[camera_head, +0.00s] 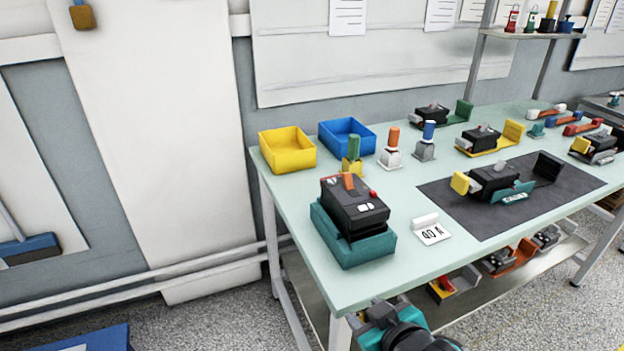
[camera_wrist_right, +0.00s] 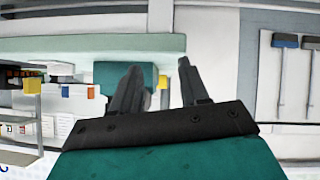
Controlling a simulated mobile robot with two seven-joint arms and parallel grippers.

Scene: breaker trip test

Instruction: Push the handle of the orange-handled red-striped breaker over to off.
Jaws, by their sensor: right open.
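A black breaker-like unit (camera_head: 355,207) sits in a teal base near the table's front left corner. An orange handle (camera_head: 348,181) stands up at its top back, with a small red button beside it; I cannot make out a red stripe clearly. My right gripper shows at the bottom edge of the head view (camera_head: 378,318), in front of the table's front edge and apart from the unit. In the right wrist view its two dark fingers (camera_wrist_right: 158,68) are spread with nothing between them. My left gripper is not in view.
Yellow (camera_head: 287,163) and blue (camera_head: 330,143) bins stand behind. Several other breakers stand farther right; a lower shelf holds more.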

